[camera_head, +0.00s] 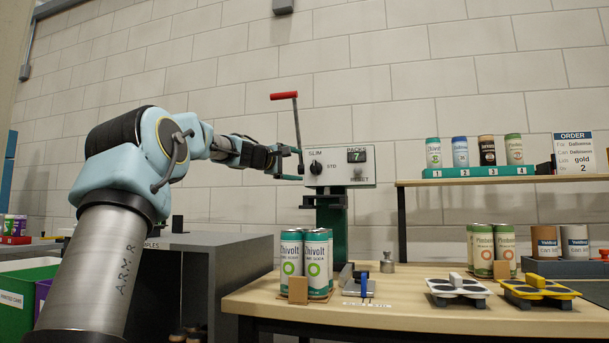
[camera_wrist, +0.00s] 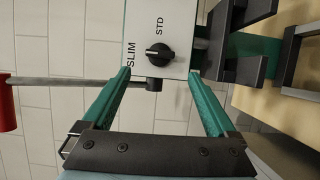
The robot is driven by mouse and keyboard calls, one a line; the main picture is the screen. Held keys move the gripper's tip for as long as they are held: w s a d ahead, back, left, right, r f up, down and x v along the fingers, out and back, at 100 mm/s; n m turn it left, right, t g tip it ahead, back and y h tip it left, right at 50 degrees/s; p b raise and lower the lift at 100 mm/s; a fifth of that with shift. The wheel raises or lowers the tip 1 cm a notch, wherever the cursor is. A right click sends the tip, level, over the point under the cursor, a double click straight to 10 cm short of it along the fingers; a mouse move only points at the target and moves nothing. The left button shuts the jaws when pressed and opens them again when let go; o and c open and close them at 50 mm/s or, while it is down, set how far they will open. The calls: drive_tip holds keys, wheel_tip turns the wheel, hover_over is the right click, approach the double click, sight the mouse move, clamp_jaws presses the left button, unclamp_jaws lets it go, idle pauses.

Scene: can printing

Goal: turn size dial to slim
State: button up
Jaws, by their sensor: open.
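The size dial (camera_head: 316,167) is a small round black knob on the light grey panel (camera_head: 345,182) of the can machine. SLIM is printed above it and STD to its right. In the wrist view the dial (camera_wrist: 159,55) has SLIM to its left and STD above. Its ridge seems to lie toward SLIM, but the pointing end is too small to be sure. My gripper (camera_head: 297,165) is open just left of the panel. In the wrist view my gripper (camera_wrist: 160,75) has its teal fingers on either side of the dial, apart from it.
A crank lever with a red handle (camera_head: 284,96) rises beside the panel, close to my gripper. The panel also holds a PACKS display (camera_head: 357,156) and a RESET button. Chivolt cans (camera_head: 291,254) stand on the wooden table (camera_head: 235,303) below. A shelf with cans is at right.

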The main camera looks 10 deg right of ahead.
drive_tip(key=shift+b+v, duration=0.6)
drive_tip(key=shift+v, duration=1.6)
